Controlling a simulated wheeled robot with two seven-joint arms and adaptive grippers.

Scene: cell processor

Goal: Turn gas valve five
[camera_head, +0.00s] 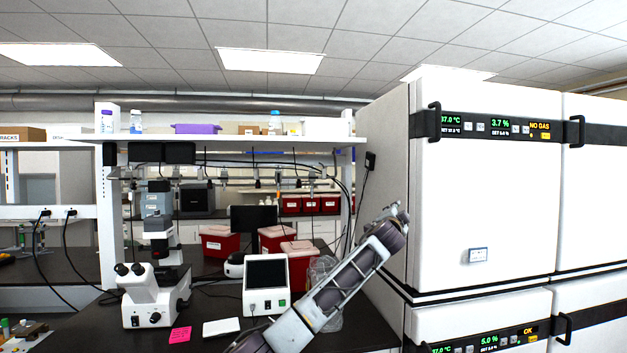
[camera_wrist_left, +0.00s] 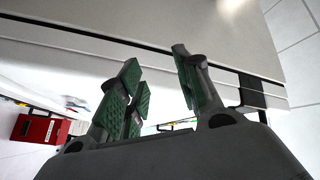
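A pale gas pipe (camera_head: 225,184) with several small valves runs under the white shelf, over the back of the dark bench. One valve (camera_head: 312,184) hangs near its right end. The valves are too small to read numbers, so I cannot tell which is five. My left arm rises from the bottom to the upper right, and my left gripper (camera_head: 398,215) is at its far end, in front of the white incubator's side and right of the pipe, apart from the valves. In the left wrist view my left gripper (camera_wrist_left: 158,75) has its green-padded fingers spread, with nothing between them. My right gripper is out of view.
White incubators (camera_head: 484,190) stand at the right; one display reads "NO GAS". The bench holds a microscope (camera_head: 146,297), a screen device (camera_head: 266,275) and red bins (camera_head: 220,243). The shelf (camera_head: 230,141) overhangs the pipe; black cables hang at its right end.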

